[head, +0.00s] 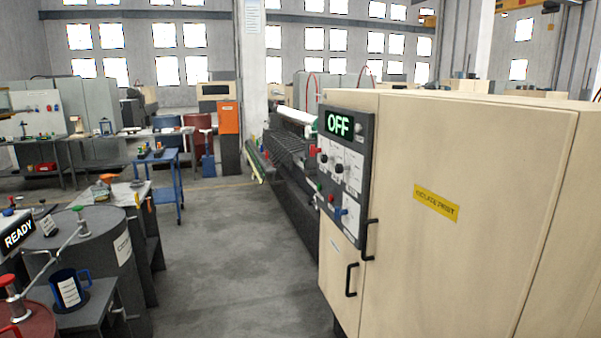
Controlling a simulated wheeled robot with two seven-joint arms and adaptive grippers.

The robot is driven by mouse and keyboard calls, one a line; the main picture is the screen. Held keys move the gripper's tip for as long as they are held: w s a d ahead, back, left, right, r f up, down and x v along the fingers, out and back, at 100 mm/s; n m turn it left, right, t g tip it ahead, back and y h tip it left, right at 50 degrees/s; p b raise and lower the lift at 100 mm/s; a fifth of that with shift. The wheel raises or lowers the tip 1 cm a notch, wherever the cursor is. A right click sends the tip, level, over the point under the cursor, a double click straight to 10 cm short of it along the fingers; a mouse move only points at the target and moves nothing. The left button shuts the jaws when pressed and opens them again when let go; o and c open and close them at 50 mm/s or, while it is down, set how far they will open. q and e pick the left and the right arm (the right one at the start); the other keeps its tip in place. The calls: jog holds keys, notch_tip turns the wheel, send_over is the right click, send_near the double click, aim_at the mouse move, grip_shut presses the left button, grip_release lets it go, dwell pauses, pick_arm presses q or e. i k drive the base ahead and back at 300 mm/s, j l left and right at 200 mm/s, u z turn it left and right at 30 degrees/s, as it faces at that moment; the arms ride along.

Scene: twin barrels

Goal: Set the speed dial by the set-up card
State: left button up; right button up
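A dark control panel (357,143) is on the narrow face of a large beige cabinet (470,150) at the right. Below are small dark knobs (339,168) with white labels, a red button (331,199) and a blue control (341,212). I cannot tell which knob is the speed dial, nor read its setting. A white sheet (252,16) hangs on the pillar, too small to read; I cannot tell whether it is the set-up card. Neither of my grippers is in view.
A grey barrel (80,245), a red barrel (25,320), a blue mug (66,290) and a READY display (18,234) are at the lower left. A blue cart (166,160) stands behind. The cabinet has black handles (351,280) and a yellow sign (436,203). The middle floor (225,250) is clear.

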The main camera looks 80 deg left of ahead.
aim_at(324, 159)
jog(key=u, duration=2.35)
jog(key=i+j, duration=0.15)
